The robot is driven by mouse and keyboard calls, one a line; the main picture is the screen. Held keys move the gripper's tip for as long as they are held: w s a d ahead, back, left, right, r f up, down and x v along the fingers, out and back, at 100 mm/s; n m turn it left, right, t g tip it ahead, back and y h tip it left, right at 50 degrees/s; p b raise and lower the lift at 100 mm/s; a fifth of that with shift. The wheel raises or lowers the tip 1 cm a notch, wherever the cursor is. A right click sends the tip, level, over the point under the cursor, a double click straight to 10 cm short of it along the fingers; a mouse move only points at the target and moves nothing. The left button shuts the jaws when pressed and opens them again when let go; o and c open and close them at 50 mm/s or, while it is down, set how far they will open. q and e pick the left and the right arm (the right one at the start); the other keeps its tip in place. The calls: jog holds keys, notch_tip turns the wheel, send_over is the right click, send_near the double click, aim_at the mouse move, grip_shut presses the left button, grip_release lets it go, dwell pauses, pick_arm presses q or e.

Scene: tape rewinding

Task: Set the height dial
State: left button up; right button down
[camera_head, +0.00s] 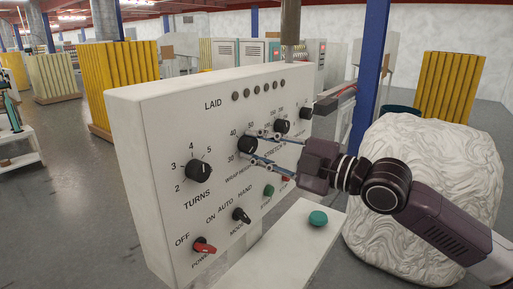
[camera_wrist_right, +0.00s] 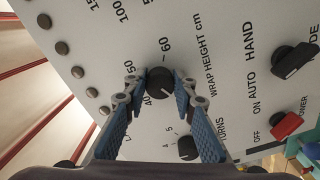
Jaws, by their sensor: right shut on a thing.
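The height dial (camera_head: 247,145) is a round black knob labelled WRAP HEIGHT on the white control panel (camera_head: 135,120). Numbers ring it. In the wrist view the dial (camera_wrist_right: 160,82) sits between the two blue-padded fingers, with a short pale mark on its face; its exact setting is hard to read. My right gripper (camera_head: 257,147) reaches in from the right and is shut on the dial, one finger on each side. The fingertips also show in the wrist view (camera_wrist_right: 161,77). My left gripper is in neither view.
The TURNS dial (camera_head: 198,171), red POWER switch (camera_head: 204,247) and MODE switch (camera_head: 241,215) are on the same panel. Another black dial (camera_head: 282,126) is close above the gripper. A teal button (camera_head: 318,218) tops the white ledge. A large wrapped bundle (camera_head: 425,180) stands behind my right arm.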

dwell(0.5)
jog(key=c, duration=1.6)
grip_release()
jog(key=shift+d, duration=0.1)
jog(key=v, duration=1.2)
